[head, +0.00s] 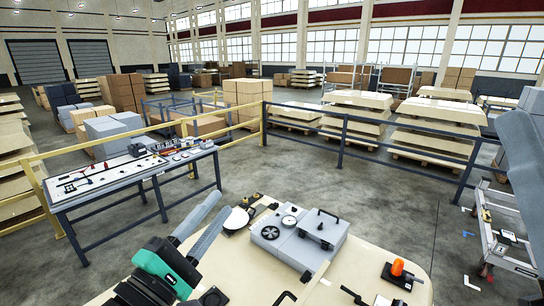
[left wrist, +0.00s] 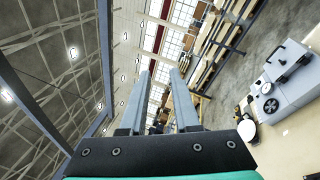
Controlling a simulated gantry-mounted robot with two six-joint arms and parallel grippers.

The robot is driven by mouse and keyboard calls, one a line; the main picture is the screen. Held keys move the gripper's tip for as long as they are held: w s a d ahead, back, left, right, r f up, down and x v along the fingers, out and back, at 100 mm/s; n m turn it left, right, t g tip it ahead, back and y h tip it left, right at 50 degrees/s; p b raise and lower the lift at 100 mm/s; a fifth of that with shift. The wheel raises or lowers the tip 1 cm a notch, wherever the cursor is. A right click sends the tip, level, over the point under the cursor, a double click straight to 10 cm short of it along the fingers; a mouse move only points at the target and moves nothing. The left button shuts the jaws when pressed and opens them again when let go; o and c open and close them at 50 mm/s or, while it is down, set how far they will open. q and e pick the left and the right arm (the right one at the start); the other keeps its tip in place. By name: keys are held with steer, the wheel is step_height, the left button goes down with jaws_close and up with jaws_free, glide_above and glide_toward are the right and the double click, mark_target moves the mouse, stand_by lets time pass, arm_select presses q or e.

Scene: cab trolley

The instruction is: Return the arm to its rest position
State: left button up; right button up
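My left gripper (head: 224,203) is raised above the near left part of the cream table top (head: 408,262), its two grey fingers pointing up and away. In the left wrist view the fingers of the left gripper (left wrist: 160,72) stand apart with nothing between them, and the hand is tilted up toward the roof. A grey arm part that looks like my right arm (head: 522,140) enters at the right edge of the head view. Its gripper is not seen.
A grey box with dials (head: 298,238) and an orange knob (head: 397,267) stand on the cream table. A workbench with tools (head: 130,172) is at left. Dark railings (head: 375,148) stand beyond. A wheeled metal frame (head: 503,236) stands at right. Open floor lies between.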

arm_select(q)
steer(key=s+a+r+m+t+y, duration=0.3)
steer(key=s+a+r+m+t, duration=0.1)
steer(key=s+r+m, duration=0.4)
steer(key=s+a+r+m+t+y, duration=0.3)
steer(key=s+a+r+m+t, duration=0.1)
steer(key=s+r+m, duration=0.4)
steer(key=shift+s+a+r+m+t+y, duration=0.3)
steer(key=shift+r+m+t+y, duration=0.1)
steer(key=shift+r+m, duration=0.6)
steer(key=shift+f, duration=0.25)
step_height(320, 180, down, 34)
steer(key=b, duration=3.3)
steer(key=shift+r+b, duration=0.2)
steer(key=shift+b, duration=0.2)
